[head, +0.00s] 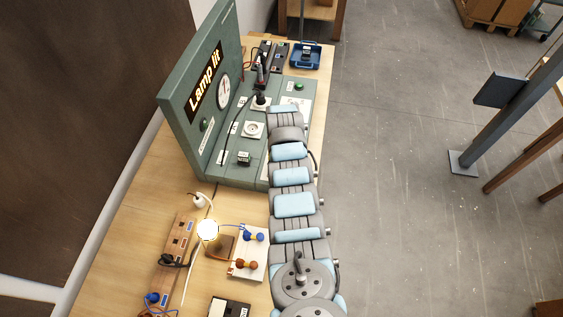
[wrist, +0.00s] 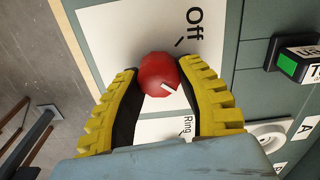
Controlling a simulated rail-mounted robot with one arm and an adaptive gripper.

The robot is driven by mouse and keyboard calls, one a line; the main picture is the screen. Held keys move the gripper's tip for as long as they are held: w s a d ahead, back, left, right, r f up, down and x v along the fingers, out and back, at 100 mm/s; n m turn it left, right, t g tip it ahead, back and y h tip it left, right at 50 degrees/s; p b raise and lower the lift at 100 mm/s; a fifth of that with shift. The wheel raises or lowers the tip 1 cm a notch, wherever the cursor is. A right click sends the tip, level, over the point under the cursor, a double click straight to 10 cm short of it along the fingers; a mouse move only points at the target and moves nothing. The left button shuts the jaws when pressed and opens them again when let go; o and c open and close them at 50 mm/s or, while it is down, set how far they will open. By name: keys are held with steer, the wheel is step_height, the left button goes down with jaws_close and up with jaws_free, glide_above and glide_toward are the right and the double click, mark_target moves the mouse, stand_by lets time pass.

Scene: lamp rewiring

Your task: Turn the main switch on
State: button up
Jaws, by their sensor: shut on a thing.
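In the wrist view, a round red switch knob (wrist: 158,74) with a short white pointer line sits on a white plate (wrist: 110,32) marked "Off" and "Ring". The pointer line faces the lower right of the picture, between the two labels' tick marks. My gripper (wrist: 160,70) has its yellow ribbed fingers on both sides of the knob, shut on it. In the head view, my arm hides the knob and gripper. The green panel (head: 168,112) shows a "Lamp lit" sign (head: 205,84), and the bulb (head: 207,230) glows.
A green-faced block (wrist: 291,66) and a round white socket (wrist: 270,135) are right of the plate in the wrist view. A blue tray (head: 305,64) stands at the bench's far end.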

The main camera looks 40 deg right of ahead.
stand_by(0.3)
steer(key=o, duration=1.2)
step_height(320, 180, up, 12)
steer(key=shift+w, duration=0.1)
stand_by(0.6)
